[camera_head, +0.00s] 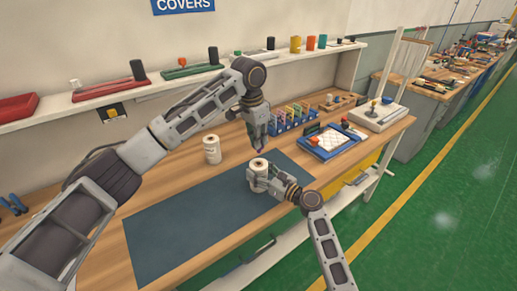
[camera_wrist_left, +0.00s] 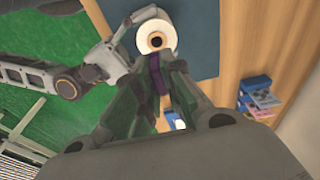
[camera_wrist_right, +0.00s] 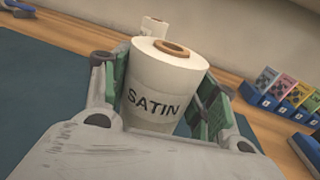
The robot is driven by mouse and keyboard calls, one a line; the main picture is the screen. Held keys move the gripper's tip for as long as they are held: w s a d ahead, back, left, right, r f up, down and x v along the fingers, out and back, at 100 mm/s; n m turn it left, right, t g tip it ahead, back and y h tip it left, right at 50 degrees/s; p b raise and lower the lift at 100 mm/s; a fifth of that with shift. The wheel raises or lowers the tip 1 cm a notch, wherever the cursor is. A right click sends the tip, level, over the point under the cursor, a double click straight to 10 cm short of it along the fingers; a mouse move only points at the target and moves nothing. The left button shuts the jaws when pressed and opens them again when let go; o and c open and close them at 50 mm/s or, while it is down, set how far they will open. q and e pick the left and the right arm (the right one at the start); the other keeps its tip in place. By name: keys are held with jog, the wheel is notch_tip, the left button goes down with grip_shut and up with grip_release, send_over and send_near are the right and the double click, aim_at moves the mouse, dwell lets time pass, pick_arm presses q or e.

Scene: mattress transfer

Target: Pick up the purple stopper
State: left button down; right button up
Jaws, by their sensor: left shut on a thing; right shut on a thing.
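The purple stopper (camera_wrist_left: 157,76) is pinched between the fingertips of my left gripper (camera_head: 261,147). In the left wrist view it is a narrow dark purple piece, partly hidden by the fingers. My right gripper (camera_wrist_right: 158,100) is shut around a white container marked SATIN (camera_wrist_right: 160,85), which stands upright over the dark blue mat. Its top has a brown ring with a dark hole, seen from above in the left wrist view (camera_wrist_left: 153,40). The left gripper points down just above this container. I cannot tell whether the stopper touches the top.
Another white container (camera_head: 212,150) stands behind the mat (camera_head: 190,227). A blue rack with colored cards (camera_head: 292,120) and a blue tray (camera_head: 331,143) lie to the right. A shelf (camera_head: 160,92) with red and green items runs along the wall. The mat's left part is clear.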

pick_arm(q)
jog(key=shift+r, duration=1.2)
pick_arm(e)
jog(key=o, duration=1.3)
jog(key=shift+s+d, duration=0.1)
jog(key=shift+d, duration=0.05)
jog(key=shift+v, duration=5.85)
pick_arm(q)
jog(key=shift+s+d+f, duration=0.1)
pick_arm(e)
jog(key=shift+s, duration=0.1)
